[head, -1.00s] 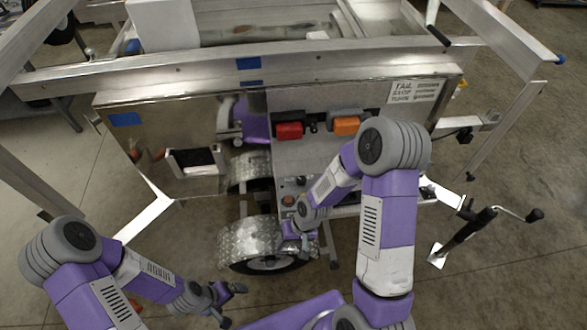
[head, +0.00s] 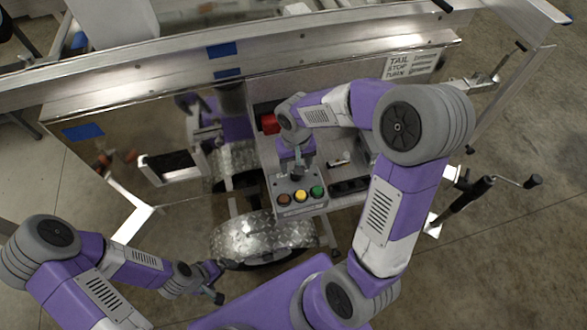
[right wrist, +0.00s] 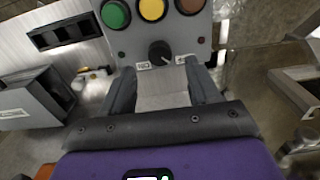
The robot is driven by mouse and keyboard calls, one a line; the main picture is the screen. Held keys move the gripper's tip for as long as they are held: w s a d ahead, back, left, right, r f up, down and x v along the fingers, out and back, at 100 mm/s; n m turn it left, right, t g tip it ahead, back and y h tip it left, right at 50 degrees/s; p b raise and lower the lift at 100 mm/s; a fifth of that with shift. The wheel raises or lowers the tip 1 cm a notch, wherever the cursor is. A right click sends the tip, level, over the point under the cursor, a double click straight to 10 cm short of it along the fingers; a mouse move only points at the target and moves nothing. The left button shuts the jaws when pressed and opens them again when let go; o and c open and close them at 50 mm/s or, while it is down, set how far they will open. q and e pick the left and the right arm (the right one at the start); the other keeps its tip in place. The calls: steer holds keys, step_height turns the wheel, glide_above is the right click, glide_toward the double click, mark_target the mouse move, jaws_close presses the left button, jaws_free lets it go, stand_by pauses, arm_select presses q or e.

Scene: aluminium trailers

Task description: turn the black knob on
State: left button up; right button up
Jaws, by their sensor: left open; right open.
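The black knob (right wrist: 160,52) is round, on the grey control box (right wrist: 185,30) below its coloured buttons in the right wrist view. A small label (right wrist: 143,65) sits on each side of it; the left one appears to be an upside-down "ON". My right gripper (right wrist: 161,78) is open, its two fingers just short of the knob and on either side of it, nothing between them. In the head view my right gripper (head: 296,165) is above the box (head: 298,208) and hides much of the knob. My left gripper (head: 212,284) is open and empty at lower left.
Green (right wrist: 115,14), yellow (right wrist: 153,8) and brown-orange (right wrist: 190,4) buttons sit beyond the knob. The box stands before the trailer's metal panel (head: 340,85). A wheel fender (head: 245,237) is below left. A black-handled crank jack (head: 475,190) stands at right.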

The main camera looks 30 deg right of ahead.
mark_target(296, 177)
step_height(296, 177, down, 4)
steer(key=shift+f+b, duration=0.2)
steer(key=shift+b, duration=0.45)
steer(key=c, duration=1)
steer(key=shift+c, duration=0.2)
